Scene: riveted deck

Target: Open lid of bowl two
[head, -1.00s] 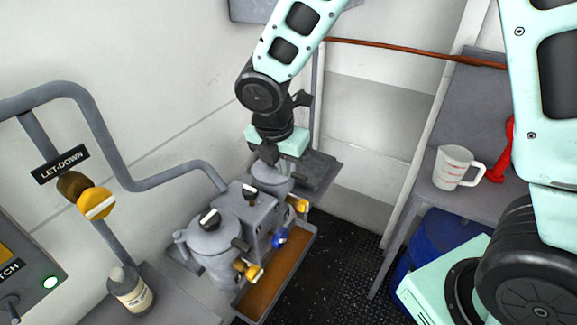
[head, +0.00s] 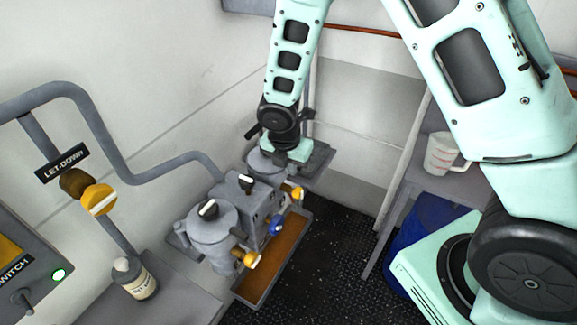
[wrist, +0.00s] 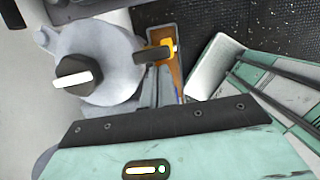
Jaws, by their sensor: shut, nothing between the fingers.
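Two grey lidded bowls stand on either side of a grey block. The far bowl (head: 264,163) is partly hidden by my gripper. Its lid (wrist: 112,73), with a black knob (wrist: 77,77) striped white, fills the upper left of the wrist view and lies flat. A black handle (wrist: 148,57) sticks out from its edge. The near bowl (head: 212,224) is also closed. I cannot read which is bowl two. My gripper (wrist: 160,72) is shut and empty, its thin fingers close to the far handle. I cannot tell whether they touch. In the head view the fingertips are hidden.
Yellow valves (head: 250,260) and a blue valve (head: 276,226) stick out over an orange-bottomed tray (head: 300,240) beside the bowls. A pipe (head: 95,115) and wall are at left. A bottle (head: 134,280) stands front left, a measuring cup (head: 441,152) right. Dark deck (head: 335,235) is open.

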